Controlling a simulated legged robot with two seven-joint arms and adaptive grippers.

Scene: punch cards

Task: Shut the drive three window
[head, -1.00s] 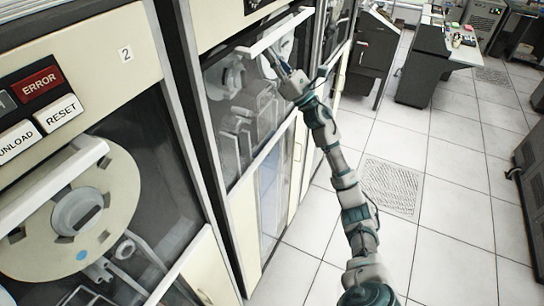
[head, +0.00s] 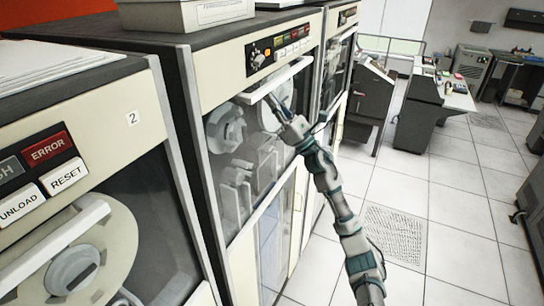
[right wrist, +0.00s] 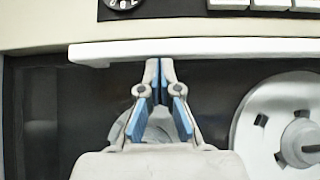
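The drive to the right of the one marked 2 has a window (head: 235,180) with reels behind it. A white handle bar (head: 272,81) runs along the window's top, just below the button panel. My right gripper (head: 270,98) is at this bar from the front. In the right wrist view the fingertips (right wrist: 160,66) are together, with nothing visible between them, at the lower edge of the white bar (right wrist: 200,50). I cannot tell whether they press on it. My left gripper is not in view.
The drive marked 2 (head: 133,118) stands near left with its own handle bar (head: 55,240). A box (head: 185,12) sits on top of the drive cabinets. Another drive (head: 337,60) stands beyond. The tiled floor (head: 445,215) at right is open, with desks (head: 437,100) farther back.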

